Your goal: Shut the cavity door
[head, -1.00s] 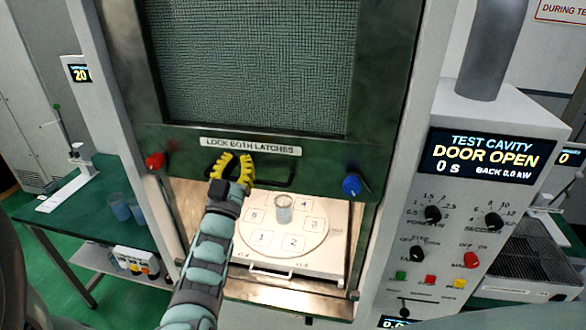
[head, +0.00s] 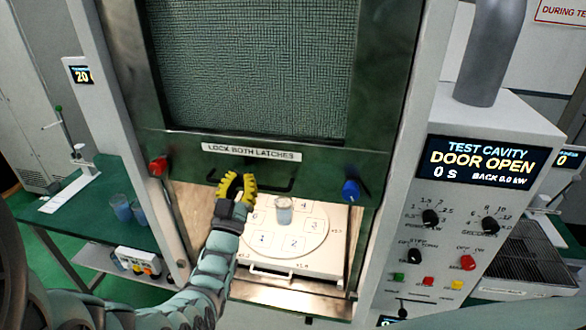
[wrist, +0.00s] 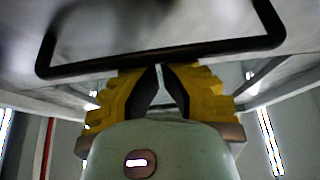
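The cavity door (head: 300,143) is a green-framed mesh panel raised above the open cavity. Its lower edge carries a black bar handle (head: 275,187), a red latch knob (head: 158,167) and a blue latch knob (head: 350,190). My gripper (head: 237,180), with yellow fingers, is at the left part of the handle. In the wrist view the handle (wrist: 215,50) crosses just beyond my fingertips (wrist: 161,68), which come together below the bar. The fingers hold nothing that I can see; whether they touch the bar is unclear.
Inside the cavity a cup (head: 284,210) stands on a numbered turntable (head: 288,246). The control panel's display (head: 478,162) reads DOOR OPEN. A green side table (head: 80,215) with cups stands at left. The space under the door looks clear apart from my arm.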

